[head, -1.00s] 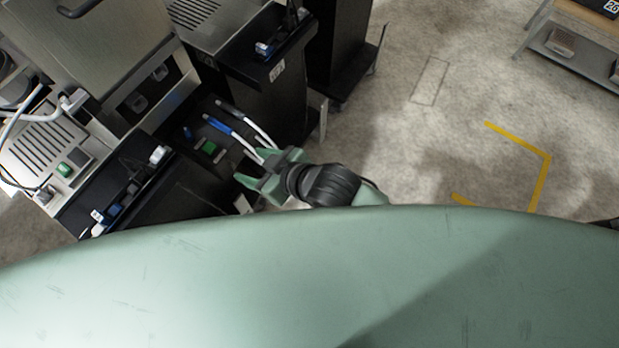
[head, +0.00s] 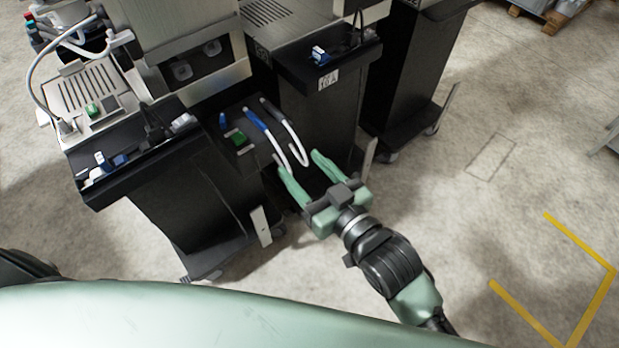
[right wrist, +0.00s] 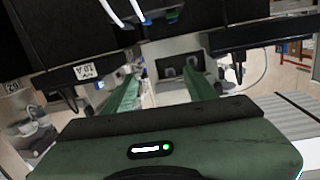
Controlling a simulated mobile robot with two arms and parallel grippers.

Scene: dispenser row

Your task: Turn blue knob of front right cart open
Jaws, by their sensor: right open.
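A black-fronted cart (head: 165,185) stands at the left, with small blue-and-white fittings (head: 108,165) on its ledge. Right of it, a dark recessed shelf (head: 245,145) carries a small upright blue knob (head: 222,119) and a green block (head: 238,138). Another dark cart (head: 318,110) with a white label (head: 328,79) has a blue-and-white fitting (head: 319,54) on top. I cannot tell for sure which is the task's knob. My right gripper (head: 297,161) is open and empty, in front of the shelf, its fingers pointing toward the hose ends. My left gripper is not in view.
Two pale hoses, one with a blue sleeve (head: 257,119), loop out from the shelf close to my right fingertips. A further dark cart (head: 405,75) stands behind to the right. Open floor with yellow tape (head: 580,243) lies at the right.

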